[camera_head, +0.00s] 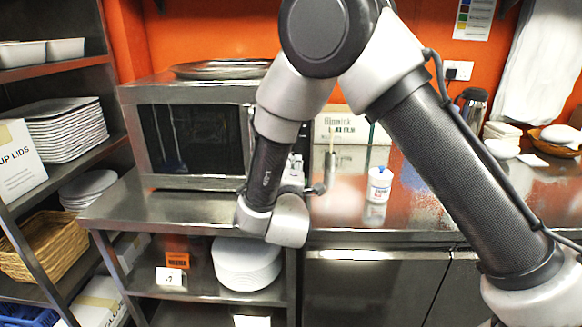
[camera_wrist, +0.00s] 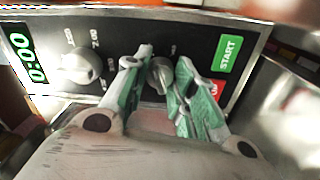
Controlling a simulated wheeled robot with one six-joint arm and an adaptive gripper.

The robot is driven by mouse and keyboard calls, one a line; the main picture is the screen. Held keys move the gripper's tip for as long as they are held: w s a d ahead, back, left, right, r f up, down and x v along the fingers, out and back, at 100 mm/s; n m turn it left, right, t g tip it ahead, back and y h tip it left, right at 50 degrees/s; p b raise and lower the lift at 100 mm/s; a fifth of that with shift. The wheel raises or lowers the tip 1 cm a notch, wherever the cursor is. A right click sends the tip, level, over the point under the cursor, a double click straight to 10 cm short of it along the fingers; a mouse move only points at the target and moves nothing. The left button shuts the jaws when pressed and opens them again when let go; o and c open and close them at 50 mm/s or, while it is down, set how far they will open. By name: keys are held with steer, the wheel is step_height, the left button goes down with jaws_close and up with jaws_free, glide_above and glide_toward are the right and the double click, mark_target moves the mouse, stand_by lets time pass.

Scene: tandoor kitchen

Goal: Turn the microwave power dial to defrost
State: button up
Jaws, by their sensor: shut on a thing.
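The microwave (camera_head: 150,178) stands on the steel counter at the left in the head view. Its dark control panel (camera_wrist: 205,40) fills the top of the wrist view, with a grey dial (camera_wrist: 82,63) at the left and a second grey dial (camera_wrist: 159,74) near the middle. My gripper (camera_wrist: 165,62) is shut on the middle dial, with a green-padded finger on either side of it. The small labels around the dials are too blurred to read, so I cannot tell the setting. In the head view my arm hides most of the panel.
The green START button (camera_wrist: 227,53) and a red button (camera_wrist: 217,88) lie right of the held dial. A lit display (camera_wrist: 27,52) is at the far left. A round tray (camera_head: 222,69) lies on the microwave. A white jar (camera_head: 380,185) stands on the counter.

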steer(key=shift+a+n, duration=0.1)
steer(key=shift+n, duration=0.9)
steer(key=o, duration=1.1)
steer(key=shift+c, duration=0.2)
steer(key=shift+s, duration=0.1)
steer(key=s, duration=1.1)
steer(key=shift+s+f, duration=0.4)
